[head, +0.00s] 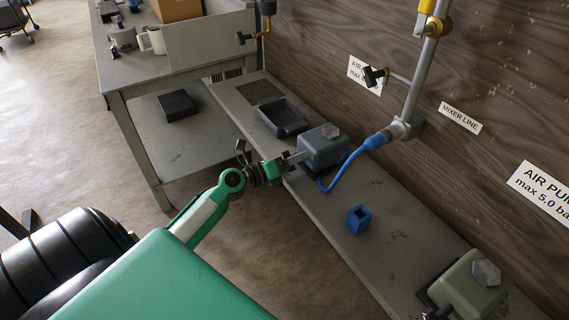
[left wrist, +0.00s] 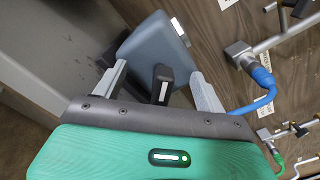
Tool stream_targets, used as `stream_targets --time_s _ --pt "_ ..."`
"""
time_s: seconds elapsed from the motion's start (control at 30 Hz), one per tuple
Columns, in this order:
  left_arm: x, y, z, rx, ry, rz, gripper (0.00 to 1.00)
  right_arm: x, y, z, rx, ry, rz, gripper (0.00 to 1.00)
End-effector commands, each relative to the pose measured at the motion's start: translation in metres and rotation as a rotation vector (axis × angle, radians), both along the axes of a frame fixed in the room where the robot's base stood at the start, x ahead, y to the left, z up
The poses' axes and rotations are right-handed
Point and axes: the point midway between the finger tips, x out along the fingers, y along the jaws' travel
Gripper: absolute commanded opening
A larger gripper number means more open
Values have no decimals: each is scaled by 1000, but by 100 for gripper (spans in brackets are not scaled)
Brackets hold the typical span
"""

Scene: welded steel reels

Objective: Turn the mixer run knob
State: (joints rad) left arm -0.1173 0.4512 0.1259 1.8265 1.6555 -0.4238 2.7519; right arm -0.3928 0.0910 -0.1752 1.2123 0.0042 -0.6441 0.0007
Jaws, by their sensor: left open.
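A blue-grey box (head: 324,147) with a hexagonal piece on top stands on the grey bench along the wall. In the left wrist view the box (left wrist: 150,50) fills the upper middle. A black knob (left wrist: 162,82) with a white mark sticks out of its face. My left gripper (head: 291,160) is at the near left side of the box. In the left wrist view the gripper (left wrist: 158,88) is open, with one finger to each side of the knob and a gap on both sides. In the head view the knob is not clearly visible. My right gripper is not in view.
A blue hose (head: 343,168) runs from the wall pipe (head: 418,85) down beside the box. A dark tray (head: 284,118) and a small blue cup (head: 358,219) are on the bench (head: 395,245). A green-grey box (head: 468,290) stands at the lower right.

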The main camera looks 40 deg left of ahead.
Motion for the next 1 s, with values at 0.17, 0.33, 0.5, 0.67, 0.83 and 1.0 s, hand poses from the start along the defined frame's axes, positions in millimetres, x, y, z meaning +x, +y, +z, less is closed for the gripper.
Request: stream_targets --time_s 0.17,0.33,0.5,0.67,0.83,1.0 --pt "-1 0 0 0 0 0 73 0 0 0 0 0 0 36" --pt "-13 5 0 1 1 0 73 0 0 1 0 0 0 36" --pt "-29 12 -1 0 2 0 73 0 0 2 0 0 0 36" --pt "-44 18 -1 0 2 0 73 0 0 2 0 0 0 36" --pt "-58 24 0 -1 1 1 73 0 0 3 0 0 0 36" --pt "-65 27 0 1 0 0 73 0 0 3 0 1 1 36"
